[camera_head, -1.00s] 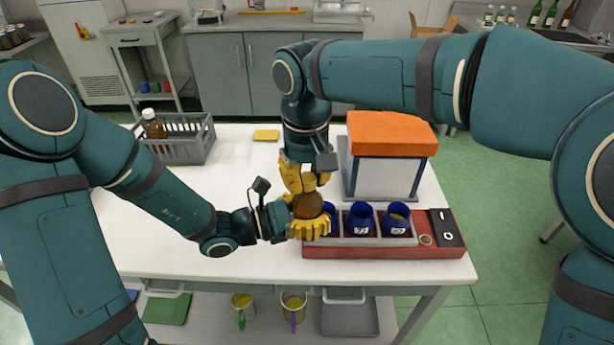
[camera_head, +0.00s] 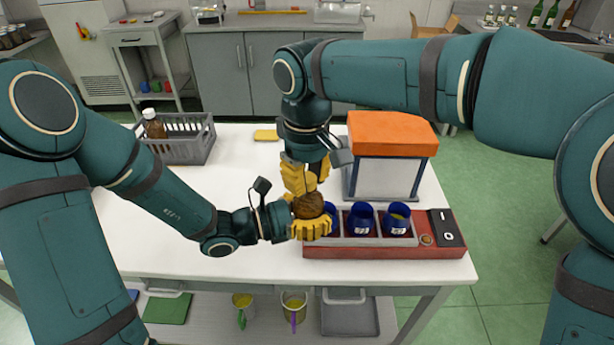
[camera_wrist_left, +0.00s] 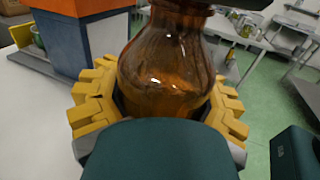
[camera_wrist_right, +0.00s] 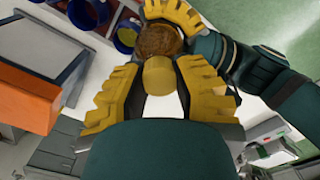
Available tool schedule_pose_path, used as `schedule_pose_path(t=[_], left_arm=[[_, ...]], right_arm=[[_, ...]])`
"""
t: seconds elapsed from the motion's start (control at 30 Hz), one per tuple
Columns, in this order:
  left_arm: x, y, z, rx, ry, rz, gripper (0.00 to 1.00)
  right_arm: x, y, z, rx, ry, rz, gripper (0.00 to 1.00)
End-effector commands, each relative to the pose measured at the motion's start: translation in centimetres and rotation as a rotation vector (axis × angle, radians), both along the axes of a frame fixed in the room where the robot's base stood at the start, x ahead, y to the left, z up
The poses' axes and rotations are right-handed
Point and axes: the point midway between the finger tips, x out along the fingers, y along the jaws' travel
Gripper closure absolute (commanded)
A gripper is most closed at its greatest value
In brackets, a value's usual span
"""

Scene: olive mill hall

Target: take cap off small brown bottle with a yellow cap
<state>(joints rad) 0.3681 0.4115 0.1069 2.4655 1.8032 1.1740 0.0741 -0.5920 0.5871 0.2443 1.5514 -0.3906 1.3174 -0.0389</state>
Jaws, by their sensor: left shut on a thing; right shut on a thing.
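The small brown bottle (camera_head: 308,206) is in my left gripper (camera_head: 310,228), at the front of the white table by the left end of the red rack. The left wrist view shows its brown glass body (camera_wrist_left: 170,65) between the yellow fingers (camera_wrist_left: 168,100). My right gripper (camera_head: 302,178) comes down from above and is shut on the yellow cap (camera_wrist_right: 157,76). In the right wrist view the cap lines up with the bottle (camera_wrist_right: 158,40) beyond it. I cannot tell whether cap and bottle still touch. The bottle's lower part is hidden in the head view.
The red rack (camera_head: 390,252) with blue cups (camera_head: 361,218) is close on the right. Behind it stands an orange-topped box (camera_head: 390,135). A grey crate (camera_head: 185,150) with another brown bottle (camera_head: 154,124) is at the back left. The table's left middle is clear.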

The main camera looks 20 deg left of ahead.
Motion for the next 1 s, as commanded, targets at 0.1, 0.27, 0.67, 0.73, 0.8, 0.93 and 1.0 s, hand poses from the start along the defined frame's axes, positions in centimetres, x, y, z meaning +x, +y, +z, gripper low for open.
schedule_pose_path(t=[0.1,0.27,0.67,0.73,0.8,0.93,1.0], left_arm=[[-0.1,-0.1,0.0,0.001,0.000,-0.004,1.00],[-0.1,-0.1,0.0,0.002,0.000,-0.004,1.00],[0.0,-0.1,0.0,0.002,0.001,-0.002,1.00],[0.0,0.0,0.0,0.002,0.001,-0.001,1.00],[0.0,0.0,0.0,0.001,0.001,-0.001,1.00],[0.0,0.0,0.0,0.001,0.001,0.000,1.00],[0.0,0.0,0.0,0.001,0.001,0.000,1.00]], right_arm=[[0.0,0.2,0.5,0.006,-0.004,0.002,1.00],[0.0,0.2,1.1,0.007,-0.004,0.002,1.00],[0.0,0.1,2.2,0.004,-0.003,0.001,1.00],[0.0,0.1,2.2,0.003,-0.003,0.001,1.00],[0.0,0.1,2.2,0.003,-0.003,0.001,1.00],[0.0,0.1,2.2,0.002,-0.002,0.000,1.00],[0.0,0.1,2.3,0.002,-0.002,0.000,1.00]])
